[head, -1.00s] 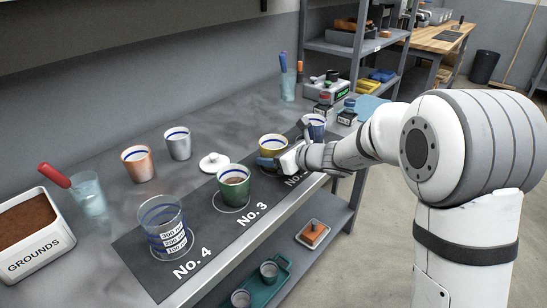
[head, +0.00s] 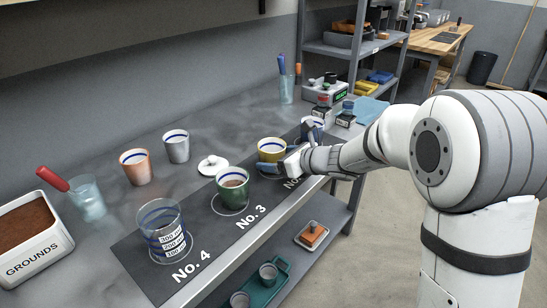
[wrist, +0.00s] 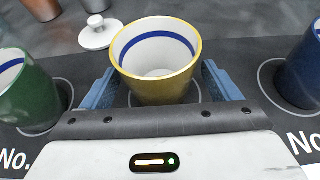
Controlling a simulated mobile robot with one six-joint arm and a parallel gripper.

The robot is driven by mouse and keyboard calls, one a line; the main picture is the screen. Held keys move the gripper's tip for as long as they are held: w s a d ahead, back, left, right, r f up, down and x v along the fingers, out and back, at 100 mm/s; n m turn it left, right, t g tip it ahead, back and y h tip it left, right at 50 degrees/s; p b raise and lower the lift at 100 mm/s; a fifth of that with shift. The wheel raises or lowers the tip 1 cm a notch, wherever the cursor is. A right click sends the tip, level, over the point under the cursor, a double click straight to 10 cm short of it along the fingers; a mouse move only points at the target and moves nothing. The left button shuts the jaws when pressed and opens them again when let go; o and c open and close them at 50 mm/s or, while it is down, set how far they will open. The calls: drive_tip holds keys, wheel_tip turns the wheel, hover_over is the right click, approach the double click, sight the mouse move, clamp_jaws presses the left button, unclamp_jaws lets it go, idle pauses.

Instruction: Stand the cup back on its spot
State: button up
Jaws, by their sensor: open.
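The yellow cup (head: 270,150), white inside with a blue band, stands upright on the dark mat near the middle of the counter. In the wrist view the yellow cup (wrist: 157,80) is between my gripper's two blue fingers. My gripper (wrist: 160,88) is open, one finger on each side of the cup, with a visible gap at least on the right. Part of a ring line shows by the cup's base; its full fit in the ring is hidden. In the head view my gripper (head: 288,150) is at the cup's front right.
A glass beaker (head: 160,230) is at No. 4. A white lid (head: 212,165), a copper cup (head: 136,168) and a grey cup (head: 176,147) stand behind.

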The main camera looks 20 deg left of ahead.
drive_tip(key=p+v, duration=0.1)
drive_tip(key=v, duration=0.9)
drive_tip(key=shift+r, duration=0.15)
drive_tip(key=s+d+f+n+g+h, duration=0.2)
drive_tip(key=s+d+n+h, duration=0.4)
drive_tip(key=s+d+n, duration=0.5)
drive_tip(key=s+d+f+n+g+h, duration=0.1)
drive_tip(key=s+d+f+n+h, duration=0.2)
drive_tip(key=s+d+n+h, duration=0.3)
drive_tip(key=s+d+n, duration=0.5)
drive_tip(key=s+d, duration=0.1)
drive_tip(key=d, duration=0.2)
drive_tip(key=shift+s+d+n+g+h, duration=0.3)
drive_tip(key=shift+d+g, duration=0.1)
drive_tip(key=shift+r+p, duration=0.2)
drive_tip(key=shift+p, duration=0.1)
